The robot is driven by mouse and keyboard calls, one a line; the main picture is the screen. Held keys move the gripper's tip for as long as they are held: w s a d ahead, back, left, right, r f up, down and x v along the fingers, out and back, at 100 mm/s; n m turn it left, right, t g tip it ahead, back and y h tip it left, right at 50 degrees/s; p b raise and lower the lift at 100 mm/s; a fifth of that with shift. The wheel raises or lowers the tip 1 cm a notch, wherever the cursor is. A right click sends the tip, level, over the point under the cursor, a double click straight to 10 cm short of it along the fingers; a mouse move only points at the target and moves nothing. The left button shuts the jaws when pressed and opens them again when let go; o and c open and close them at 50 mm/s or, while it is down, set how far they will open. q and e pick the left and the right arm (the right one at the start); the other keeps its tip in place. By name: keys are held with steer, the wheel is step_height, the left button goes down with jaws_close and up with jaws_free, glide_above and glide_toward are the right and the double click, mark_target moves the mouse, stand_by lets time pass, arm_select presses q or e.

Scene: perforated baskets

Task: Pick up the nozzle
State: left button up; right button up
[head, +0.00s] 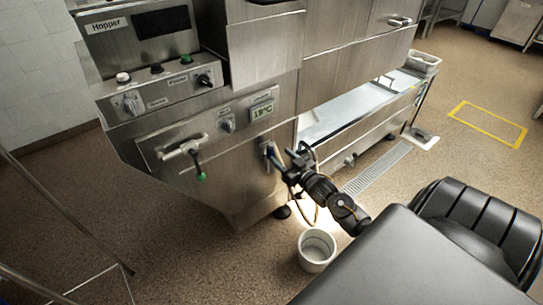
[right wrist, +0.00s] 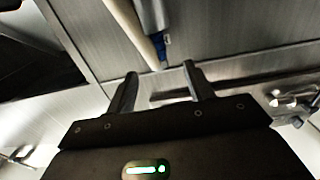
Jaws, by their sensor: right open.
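My right gripper (head: 279,160) is at the front of the steel machine, beside a small fixture below the temperature display. In the right wrist view its two fingers (right wrist: 160,76) are apart with nothing between them. Ahead of the fingertips there hangs a grey cylindrical piece (right wrist: 155,14) with a blue part (right wrist: 163,40), beside a cream hose (right wrist: 130,28); this looks like the nozzle. It appears to be apart from the fingers. In the head view the nozzle is too small and too covered by the gripper to tell. My left gripper is not in view.
A white bucket (head: 317,252) stands on the floor below my right arm. A floor drain grate (head: 378,168) lies behind it.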

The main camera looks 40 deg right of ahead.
mark_target(274, 149)
steer(key=shift+w+d, duration=0.15)
steer(key=shift+w, duration=1.25)
steer(key=shift+w+d, duration=0.1)
steer(key=shift+w, duration=1.25)
jaws_close()
